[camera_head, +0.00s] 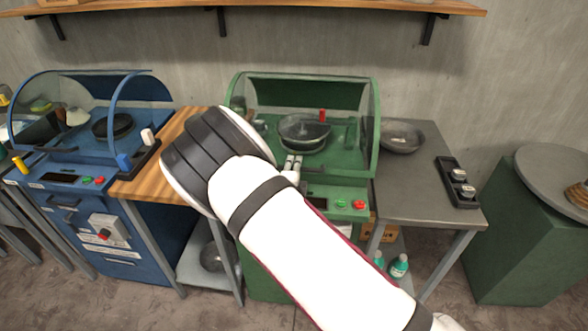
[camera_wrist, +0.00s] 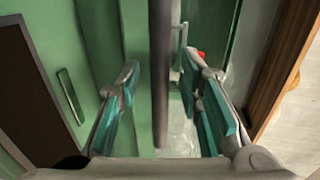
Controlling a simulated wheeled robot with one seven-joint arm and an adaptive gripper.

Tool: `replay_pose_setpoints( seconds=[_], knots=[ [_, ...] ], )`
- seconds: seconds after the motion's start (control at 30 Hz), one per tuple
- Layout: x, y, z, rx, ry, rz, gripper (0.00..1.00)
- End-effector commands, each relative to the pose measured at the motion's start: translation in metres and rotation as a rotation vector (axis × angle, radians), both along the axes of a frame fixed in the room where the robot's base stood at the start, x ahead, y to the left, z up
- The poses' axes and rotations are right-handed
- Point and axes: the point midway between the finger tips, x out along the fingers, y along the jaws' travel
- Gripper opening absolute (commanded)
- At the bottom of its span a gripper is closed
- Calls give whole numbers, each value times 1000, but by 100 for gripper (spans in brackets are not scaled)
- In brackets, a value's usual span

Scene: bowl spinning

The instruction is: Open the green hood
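The green hood (camera_head: 374,125) is a curved, see-through cover with a green frame on the green machine in the middle of the head view. A dark round bowl (camera_head: 304,130) sits inside the machine. My white arm covers the machine's front left, and my gripper is mostly hidden there. In the wrist view my gripper (camera_wrist: 160,75) is open, with a finger on each side of a dark upright bar (camera_wrist: 161,60). The bar stands between the fingers, apart from both as far as I can tell. Green surfaces surround it; I cannot tell which part of the machine the bar is.
A blue machine (camera_head: 85,190) with its own clear hood stands at left, beside a wooden table top (camera_head: 150,178). At right a grey table (camera_head: 425,185) bears a metal bowl (camera_head: 402,137) and a black tray (camera_head: 457,187). A green block (camera_head: 515,235) stands farther right. A shelf (camera_head: 250,6) runs above.

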Motion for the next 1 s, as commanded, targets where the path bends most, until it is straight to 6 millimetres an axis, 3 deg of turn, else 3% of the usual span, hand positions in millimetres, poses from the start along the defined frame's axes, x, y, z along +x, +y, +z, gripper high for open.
replay_pose_setpoints(
  seconds=[0.3,0.43,0.47,0.77,1.0],
  knots=[
    [2,0,-1,-1,1,0,31],
    [2,0,-1,-1,1,0,1],
    [2,0,-1,-1,1,0,0],
    [2,-1,1,0,5,0,0],
    [3,-12,20,6,57,-4,0]
  ],
)
